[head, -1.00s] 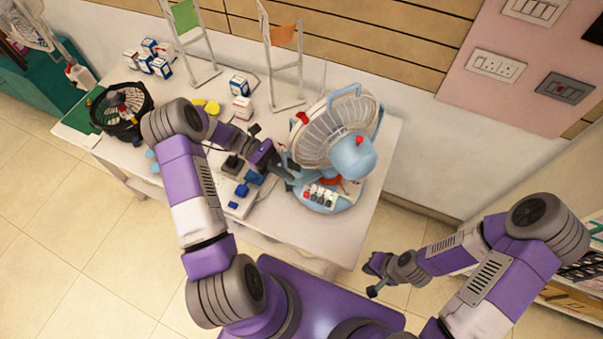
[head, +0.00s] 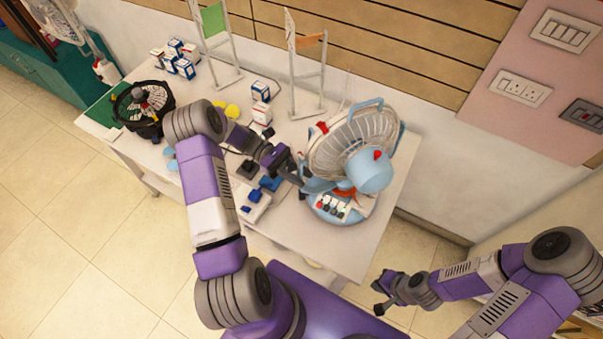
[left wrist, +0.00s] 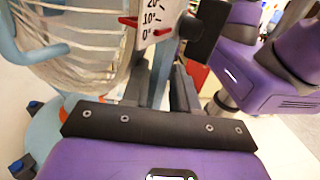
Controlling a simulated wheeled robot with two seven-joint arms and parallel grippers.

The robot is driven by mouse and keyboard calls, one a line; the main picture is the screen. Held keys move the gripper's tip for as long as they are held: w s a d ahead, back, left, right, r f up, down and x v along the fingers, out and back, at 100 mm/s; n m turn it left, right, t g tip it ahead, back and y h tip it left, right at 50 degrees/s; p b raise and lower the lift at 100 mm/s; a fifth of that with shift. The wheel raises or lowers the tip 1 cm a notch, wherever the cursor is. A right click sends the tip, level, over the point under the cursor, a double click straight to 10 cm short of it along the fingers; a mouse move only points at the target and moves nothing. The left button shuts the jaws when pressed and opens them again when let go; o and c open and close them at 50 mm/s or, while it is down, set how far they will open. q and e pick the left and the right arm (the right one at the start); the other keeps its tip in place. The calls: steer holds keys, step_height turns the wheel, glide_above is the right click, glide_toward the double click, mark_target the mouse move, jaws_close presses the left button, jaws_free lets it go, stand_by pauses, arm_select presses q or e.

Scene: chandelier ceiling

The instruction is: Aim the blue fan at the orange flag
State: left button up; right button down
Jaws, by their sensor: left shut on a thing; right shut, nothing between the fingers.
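The blue fan (head: 371,172) stands on the right part of the white table, with its wire cage towards the wall and its rounded blue housing towards me. The orange flag (head: 312,40) hangs on a white frame behind the table's middle, up and left of the fan. My left gripper (head: 303,178) is at the fan's left side, shut on part of the fan; the exact grip is hard to see. In the left wrist view, the cage (left wrist: 85,60) and a scale card (left wrist: 158,18) with degree marks and a red pointer are close. My right gripper (head: 380,296) is shut and empty, off the table's front.
A green flag (head: 213,20) stands further left. A black fan (head: 142,108) and several small boxes (head: 183,67) are on the left part of the table (head: 385,235).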

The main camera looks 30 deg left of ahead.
arm_select(q)
steer(key=shift+s, duration=0.1)
stand_by(0.3)
steer(key=w+a+b, duration=0.1)
steer(key=a, duration=0.6)
steer(key=shift+a, duration=0.2)
stand_by(0.5)
